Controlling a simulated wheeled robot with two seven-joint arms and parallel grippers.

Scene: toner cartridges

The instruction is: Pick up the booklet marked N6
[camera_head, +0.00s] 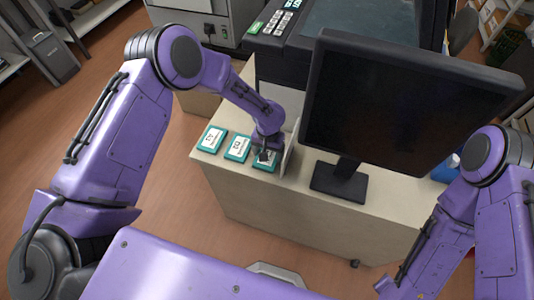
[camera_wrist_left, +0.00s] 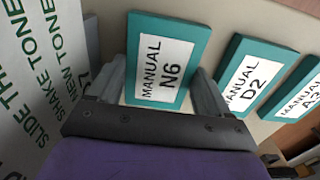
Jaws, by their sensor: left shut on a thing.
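The N6 booklet (camera_wrist_left: 165,62) is teal with a white label reading MANUAL N6. It sits between the two fingers of my left gripper (camera_wrist_left: 160,92), which is shut on it. In the head view, my left gripper (camera_head: 265,154) points down at this booklet (camera_head: 268,167), the rightmost in a row on the beige cabinet top, and partly hides it. I cannot tell whether the booklet is clear of the surface. My right gripper is out of view; only its arm shows at the right.
The D2 booklet (camera_wrist_left: 248,74) and another teal booklet (camera_wrist_left: 297,96) lie beside it. A white instruction panel (camera_wrist_left: 40,70) stands upright close on the other side. A black monitor (camera_head: 400,105) stands on the beige cabinet (camera_head: 270,205), with a dark printer (camera_head: 290,50) behind.

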